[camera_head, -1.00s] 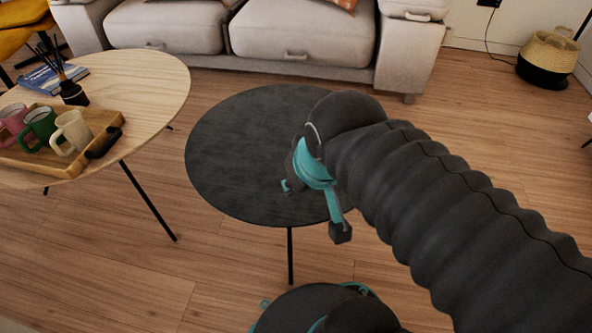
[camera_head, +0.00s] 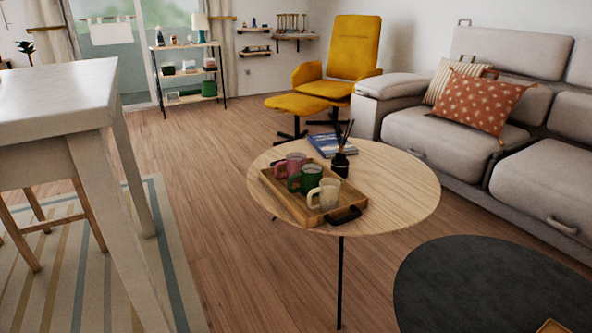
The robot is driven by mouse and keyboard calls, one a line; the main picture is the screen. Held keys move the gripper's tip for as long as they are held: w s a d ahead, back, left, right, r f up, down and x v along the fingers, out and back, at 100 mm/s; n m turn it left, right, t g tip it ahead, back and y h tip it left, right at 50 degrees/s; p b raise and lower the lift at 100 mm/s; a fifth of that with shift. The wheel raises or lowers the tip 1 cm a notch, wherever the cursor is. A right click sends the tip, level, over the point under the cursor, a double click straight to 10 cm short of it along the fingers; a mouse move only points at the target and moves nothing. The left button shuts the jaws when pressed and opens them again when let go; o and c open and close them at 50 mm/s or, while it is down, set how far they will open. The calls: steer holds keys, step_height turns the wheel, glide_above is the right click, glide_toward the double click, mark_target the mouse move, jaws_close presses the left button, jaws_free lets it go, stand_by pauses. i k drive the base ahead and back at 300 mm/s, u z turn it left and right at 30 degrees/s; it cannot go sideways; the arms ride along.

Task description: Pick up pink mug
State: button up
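The pink mug (camera_head: 291,166) stands upright in a wooden tray (camera_head: 284,205) on the round light-wood table (camera_head: 405,208). It is at the far left of a row of three mugs. A green mug (camera_head: 307,179) stands right beside it, nearer to me, and hides part of it. A cream mug (camera_head: 326,194) stands at the near end of the row. My gripper is not in the current view.
A reed diffuser (camera_head: 340,163) and a blue book (camera_head: 333,145) lie behind the tray. A dark round table (camera_head: 490,285) is at the lower right. A white table (camera_head: 60,100) stands at the left. Bare floor (camera_head: 215,190) lies between the white and wooden tables.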

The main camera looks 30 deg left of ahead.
mark_target(290, 169)
steer(key=u, duration=0.5)
steer(key=k, duration=0.6)
steer(key=u, duration=1.4)
steer(key=i, duration=1.7)
steer(key=z, duration=0.7)
